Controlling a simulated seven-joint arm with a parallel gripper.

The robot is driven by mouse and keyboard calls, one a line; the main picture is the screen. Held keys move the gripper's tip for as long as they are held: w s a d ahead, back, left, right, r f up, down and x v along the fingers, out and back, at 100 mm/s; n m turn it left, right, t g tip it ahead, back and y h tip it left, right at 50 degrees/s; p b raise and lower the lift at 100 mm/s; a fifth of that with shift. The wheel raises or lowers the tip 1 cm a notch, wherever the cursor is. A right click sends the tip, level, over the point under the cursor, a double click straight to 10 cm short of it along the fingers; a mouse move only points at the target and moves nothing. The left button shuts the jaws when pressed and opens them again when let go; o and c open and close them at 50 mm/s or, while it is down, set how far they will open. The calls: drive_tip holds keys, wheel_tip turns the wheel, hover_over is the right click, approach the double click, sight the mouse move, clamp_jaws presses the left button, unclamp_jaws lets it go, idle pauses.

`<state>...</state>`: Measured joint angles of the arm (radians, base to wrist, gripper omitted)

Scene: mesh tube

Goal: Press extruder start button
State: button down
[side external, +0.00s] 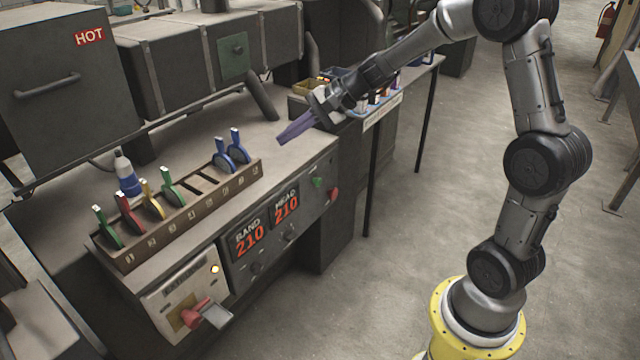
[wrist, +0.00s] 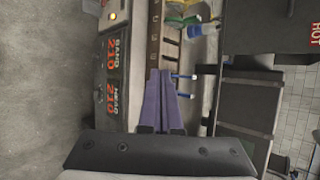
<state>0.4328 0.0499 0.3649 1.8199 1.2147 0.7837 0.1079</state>
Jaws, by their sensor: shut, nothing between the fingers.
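A green button (side external: 318,182) sits on the right end of the extruder's front panel, with a red button (side external: 333,194) just right of and below it. Neither button can be made out in the wrist view. My gripper (side external: 281,140) has purple fingers, held together and empty. It is above the right end of the machine top, up and to the left of the green button and apart from it. In the wrist view, the shut fingers (wrist: 160,73) point toward the tool rack.
The panel has lit 210 displays (side external: 268,222) and knobs. A wooden rack (side external: 190,215) holds several coloured-handled tools; a bottle (side external: 127,173) stands behind it. A red-handled switch (side external: 196,314) and lit yellow lamp (side external: 214,268) are at lower left. Bins (side external: 308,88) stand behind my gripper. The floor in front is clear.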

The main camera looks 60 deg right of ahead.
drive_tip(key=w+d+f+m+h, duration=0.1)
drive_tip(key=w+d+f+m, duration=0.25)
drive_tip(key=d+f, duration=0.5)
drive_tip(key=m+h, duration=0.2)
drive_tip(key=m, duration=0.7)
approach(317, 181)
drive_tip(key=s+a+f, duration=0.1)
drive_tip(key=s+f, duration=0.6)
drive_tip(key=shift+t, duration=0.3)
drive_tip(key=w, duration=0.9)
drive_tip(key=shift+w, duration=0.1)
drive_tip(key=shift+w, duration=0.25)
